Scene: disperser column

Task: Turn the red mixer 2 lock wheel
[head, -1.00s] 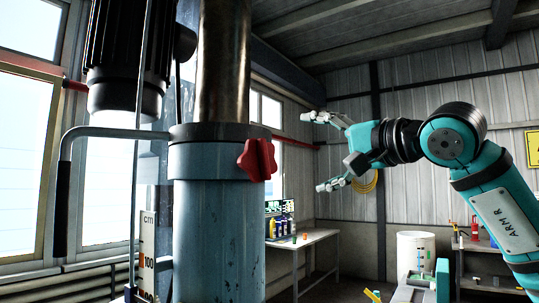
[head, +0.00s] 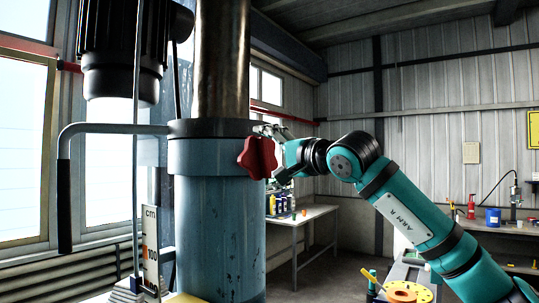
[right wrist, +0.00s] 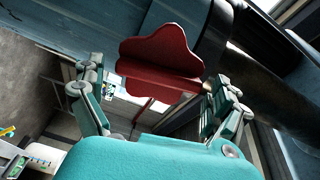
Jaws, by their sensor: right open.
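The red lock wheel (head: 257,158), a lobed knob, sits on the right side of the collar of the blue-grey column (head: 215,235). In the right wrist view the wheel (right wrist: 160,62) lies between the spread fingers. My right gripper (head: 270,156) is open, with its fingers above and below the wheel at its right side. In the right wrist view the gripper (right wrist: 158,78) shows gaps between its fingers and the wheel. My left gripper is not in view.
A bent handle with a black grip (head: 64,205) sticks out left of the column. A dark motor (head: 122,45) hangs at upper left. A white table with bottles (head: 303,219) stands behind the column. A workbench (head: 500,228) is at the far right.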

